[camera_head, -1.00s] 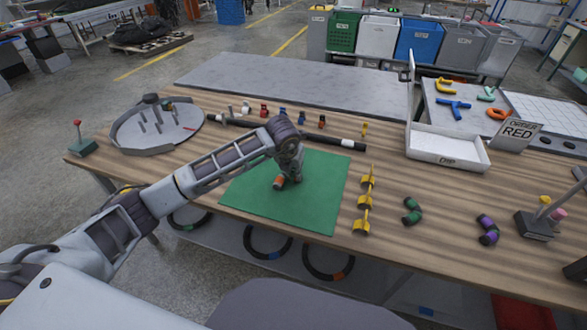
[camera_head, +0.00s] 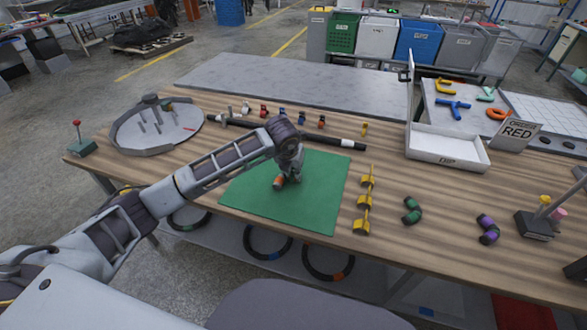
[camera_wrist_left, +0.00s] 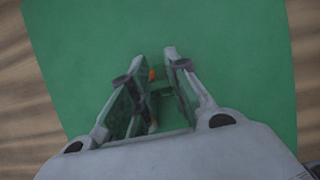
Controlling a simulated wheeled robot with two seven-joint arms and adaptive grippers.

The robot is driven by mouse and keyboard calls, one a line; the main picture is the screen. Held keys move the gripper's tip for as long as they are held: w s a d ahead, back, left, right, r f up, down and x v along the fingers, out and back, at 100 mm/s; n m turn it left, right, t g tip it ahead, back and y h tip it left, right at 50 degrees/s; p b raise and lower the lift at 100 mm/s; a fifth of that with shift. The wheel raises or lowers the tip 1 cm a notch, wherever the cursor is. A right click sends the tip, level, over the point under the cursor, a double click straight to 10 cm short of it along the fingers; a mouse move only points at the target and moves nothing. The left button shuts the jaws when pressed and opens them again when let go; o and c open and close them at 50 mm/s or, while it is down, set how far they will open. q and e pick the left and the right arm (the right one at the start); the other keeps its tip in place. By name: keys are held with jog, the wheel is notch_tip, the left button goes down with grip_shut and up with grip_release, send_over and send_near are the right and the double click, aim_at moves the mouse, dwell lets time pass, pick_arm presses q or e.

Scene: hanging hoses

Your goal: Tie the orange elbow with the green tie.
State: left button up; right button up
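The orange elbow (camera_head: 278,183) lies on the green mat, partly hidden by my left gripper. Only its orange end shows clearly beside the fingers. My left gripper (camera_head: 287,182) points down at the mat, right at the elbow. In the left wrist view its two fingers (camera_wrist_left: 152,76) are apart, and a small orange bit (camera_wrist_left: 151,74) shows between them. I cannot tell whether the fingers press on the elbow. I cannot make out a green tie for certain. My right gripper is not in view.
The green mat (camera_head: 325,190) is otherwise bare. A yellow stand (camera_head: 364,203), a green-banded elbow (camera_head: 412,210) and a purple elbow (camera_head: 488,229) are to the right. Behind are a dark hose (camera_head: 345,144) and a white tray (camera_head: 445,150). A grey round tray (camera_head: 150,145) stands left.

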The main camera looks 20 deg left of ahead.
pick_arm(q)
jog(key=o, duration=0.5)
jog(key=shift+s+a+f, duration=0.1)
jog(key=shift+s+f, duration=0.1)
jog(key=shift+f, duration=0.3)
jog(key=shift+s+a+f, duration=0.1)
jog(key=shift+s+f, duration=0.05)
jog(key=shift+f, duration=0.3)
jog(key=shift+c, duration=0.2)
jog(key=shift+o, duration=0.2)
jog(key=shift+w+f+g, duration=0.2)
jog(key=shift+w+g, duration=0.05)
jog(key=shift+g, duration=0.05)
jog(key=shift+r, duration=0.25)
jog(key=shift+s+r, duration=0.2)
jog(key=shift+r, duration=0.45)
jog(key=v, duration=0.7)
jog(key=shift+d, duration=0.1)
